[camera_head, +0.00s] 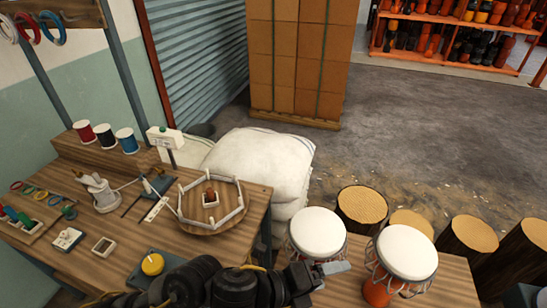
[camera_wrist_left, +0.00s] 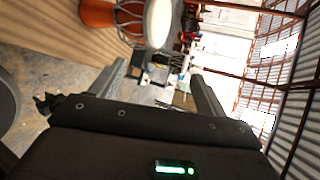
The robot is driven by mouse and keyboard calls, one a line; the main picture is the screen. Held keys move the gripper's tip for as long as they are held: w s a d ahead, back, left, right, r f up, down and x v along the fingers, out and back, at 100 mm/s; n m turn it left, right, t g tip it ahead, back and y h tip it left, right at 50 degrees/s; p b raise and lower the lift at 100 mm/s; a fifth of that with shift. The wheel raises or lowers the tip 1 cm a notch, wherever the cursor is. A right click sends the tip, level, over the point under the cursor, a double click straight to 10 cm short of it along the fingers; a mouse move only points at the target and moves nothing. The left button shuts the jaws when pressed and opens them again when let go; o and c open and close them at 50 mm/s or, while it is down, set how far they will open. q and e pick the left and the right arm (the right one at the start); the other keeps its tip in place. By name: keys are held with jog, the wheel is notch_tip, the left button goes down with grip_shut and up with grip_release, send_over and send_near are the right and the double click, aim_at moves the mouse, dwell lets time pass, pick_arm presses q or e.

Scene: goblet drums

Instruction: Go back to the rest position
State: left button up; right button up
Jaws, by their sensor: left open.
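Two goblet drums with white heads, a left one (camera_head: 317,232) and a right one (camera_head: 407,252), stand upright on a wooden table (camera_head: 455,284). The right drum has an orange-brown body; most of the left drum's body is hidden. My left gripper (camera_head: 325,270) is just in front of the left drum, at the table's left end. In the left wrist view its fingers (camera_wrist_left: 160,84) are spread apart with nothing between them. A drum (camera_wrist_left: 130,14) lies past the fingers at the top of that view. My right gripper is not in view.
A workbench (camera_head: 105,268) at left holds spools (camera_head: 104,137), a round wooden frame (camera_head: 212,222) and small tools. My left arm passes over its front edge. White sacks (camera_head: 262,160), wooden logs (camera_head: 361,205) and stacked boxes (camera_head: 300,55) stand behind. Open floor (camera_head: 430,130) lies beyond.

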pick_arm(q)
jog(key=w+a+f+n+t+y, duration=0.2)
jog(key=w+a+n+t+y, duration=0.15)
jog(key=a+n, duration=0.55)
jog(key=s+a+f+n+y, duration=0.1)
jog(key=a+f+n+y, duration=0.1)
jog(key=a+n, duration=0.3)
jog(key=s+a+f+n+g+y, duration=0.1)
jog(key=a+f+n+y, duration=0.1)
jog(key=a+f+n, duration=0.3)
jog(key=s+a+f+n+y, duration=0.2)
jog(key=a+f+n, duration=0.2)
jog(key=a+n, duration=0.2)
jog(key=shift+a+f+n+y, duration=0.2)
jog(key=shift+f+n+y, duration=0.05)
jog(key=shift+n, duration=0.05)
jog(key=s+a+f+n+g+y, duration=0.2)
jog(key=s+a+f+n+g, duration=0.3)
jog(key=s+a, duration=0.4)
notch_tip(320, 180, down, 28)
jog(key=s, duration=0.3)
jog(key=s+a+f+g, duration=0.1)
jog(key=s+a+f, duration=0.2)
jog(key=s+f, duration=1.1)
jog(key=shift+s+f+n+y, duration=0.15)
jog(key=shift+s+n+y, duration=0.15)
jog(key=shift+s, duration=0.35)
